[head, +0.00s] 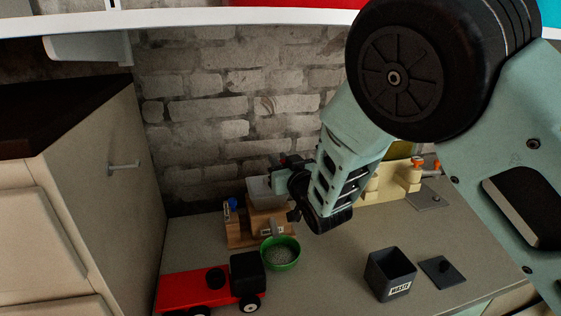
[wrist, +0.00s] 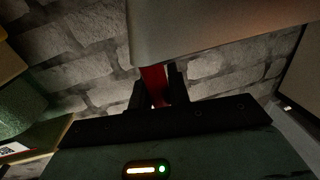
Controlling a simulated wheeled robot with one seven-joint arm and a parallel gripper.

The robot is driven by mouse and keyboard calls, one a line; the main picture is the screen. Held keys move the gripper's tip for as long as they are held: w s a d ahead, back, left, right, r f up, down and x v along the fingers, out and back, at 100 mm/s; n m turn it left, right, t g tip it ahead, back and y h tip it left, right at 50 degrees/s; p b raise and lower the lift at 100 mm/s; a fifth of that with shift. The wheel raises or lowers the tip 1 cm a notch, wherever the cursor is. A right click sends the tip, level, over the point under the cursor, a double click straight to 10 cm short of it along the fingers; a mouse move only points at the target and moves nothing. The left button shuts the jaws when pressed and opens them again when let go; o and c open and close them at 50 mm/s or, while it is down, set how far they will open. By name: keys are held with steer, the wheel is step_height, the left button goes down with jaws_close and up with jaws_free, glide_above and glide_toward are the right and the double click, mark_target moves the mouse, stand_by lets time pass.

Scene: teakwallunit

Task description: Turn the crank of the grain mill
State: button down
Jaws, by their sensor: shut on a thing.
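The grain mill (head: 270,222) stands on the worktop against the brick wall, with a wooden body and a pale hopper (head: 260,188). A green bowl (head: 281,262) with grey grains sits in front of it. My gripper (head: 287,166) is at the mill's upper right, by the hopper. In the wrist view my gripper (wrist: 157,92) has its dark fingers on both sides of a red handle (wrist: 154,82), which looks like the crank's grip, and is shut on it. A large pale surface hides the handle's upper part there. The crank's arm is mostly hidden in the head view.
A red toy truck (head: 192,292) stands front left, near the cabinet (head: 100,200). A dark waste bin (head: 390,276) and a dark flat lid (head: 441,271) lie front right. A cream object with orange knobs (head: 414,175) stands behind my arm. The worktop between bowl and bin is clear.

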steer(key=shift+w+f+y+b, duration=0.1)
steer(key=shift+y+b, duration=0.2)
steer(key=shift+b, duration=0.1)
steer(key=shift+w+a+f+n+g+y+b, duration=0.1)
steer(key=shift+w+n+g+y+b, duration=0.05)
steer(key=shift+n+g+y+b, duration=0.35)
steer(key=shift+w+a+n+g+y+b, duration=0.15)
steer(key=shift+n+g+y+b, duration=0.15)
steer(key=shift+n+y+b, duration=0.3)
steer(key=shift+w+a+n+g+y+b, duration=0.1)
steer(key=shift+n+g+y+b, duration=0.3)
steer(key=shift+n+g+y, duration=0.15)
steer(key=shift+w+a+n+g+y+b, duration=0.1)
steer(key=shift+n+g+y+b, duration=0.3)
steer(key=shift+y, duration=0.25)
steer(key=shift+w+a+r+n+g+y+b, duration=0.15)
steer(key=shift+a+n+g+y+b, duration=0.1)
steer(key=shift+n+g+y, duration=0.4)
steer(key=shift+s+a+r+n+g+y+b, duration=0.15)
steer(key=shift+n+g+y, duration=0.25)
steer(key=shift+g, duration=0.4)
steer(key=shift+a, duration=0.1)
steer(key=c, duration=1.3)
jaws_free()
steer(key=shift+f, duration=0.1)
